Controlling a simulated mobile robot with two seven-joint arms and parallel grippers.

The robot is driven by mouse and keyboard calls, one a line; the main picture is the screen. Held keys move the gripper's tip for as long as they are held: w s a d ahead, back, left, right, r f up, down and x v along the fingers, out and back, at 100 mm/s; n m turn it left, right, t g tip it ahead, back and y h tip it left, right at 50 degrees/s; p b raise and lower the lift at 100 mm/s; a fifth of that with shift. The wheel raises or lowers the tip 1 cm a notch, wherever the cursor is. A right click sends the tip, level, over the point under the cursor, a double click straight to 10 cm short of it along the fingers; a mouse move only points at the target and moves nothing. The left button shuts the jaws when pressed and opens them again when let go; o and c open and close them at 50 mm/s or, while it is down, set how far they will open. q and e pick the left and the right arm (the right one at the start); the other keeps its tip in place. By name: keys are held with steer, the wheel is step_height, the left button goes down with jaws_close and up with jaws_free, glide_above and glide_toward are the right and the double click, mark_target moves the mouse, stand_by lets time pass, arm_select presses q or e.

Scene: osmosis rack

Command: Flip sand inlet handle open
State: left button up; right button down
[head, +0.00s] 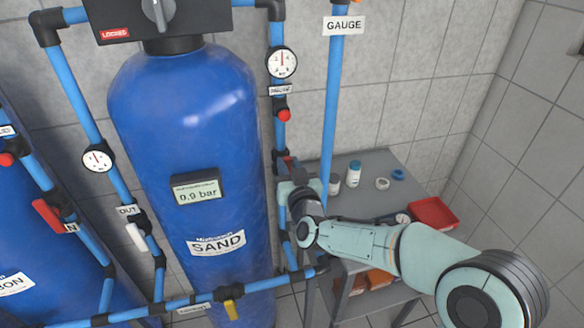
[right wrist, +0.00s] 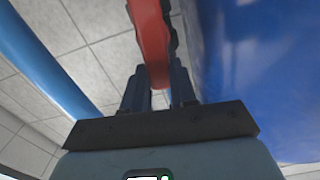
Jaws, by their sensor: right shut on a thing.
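The blue sand tank (head: 185,110) stands in the middle of the head view, with a pipe running down its right side. My right gripper (head: 290,172) is at this pipe, below the upper gauge, and largely covers the valve there. A small bit of the red inlet handle (head: 291,161) shows above the gripper. In the right wrist view the red handle (right wrist: 151,45) comes down between the two fingers of my right gripper (right wrist: 157,88), which is shut on it. My left gripper is out of view.
A grey shelf (head: 385,160) with small bottles and a red tray (head: 433,213) stands behind my right arm. A vertical blue gauge pipe (head: 332,110) runs close to the right gripper. A white outlet handle (head: 136,237) and a yellow handle (head: 231,309) sit on other pipes.

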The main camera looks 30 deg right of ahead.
steer(key=shift+a+n, duration=0.25)
steer(key=shift+n, duration=0.45)
steer(key=c, duration=0.9)
jaws_free()
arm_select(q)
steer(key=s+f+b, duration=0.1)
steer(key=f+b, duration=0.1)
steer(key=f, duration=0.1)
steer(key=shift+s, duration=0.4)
arm_select(e)
steer(key=v, duration=1.3)
steer(key=shift+s, duration=0.15)
steer(key=shift+a, duration=0.1)
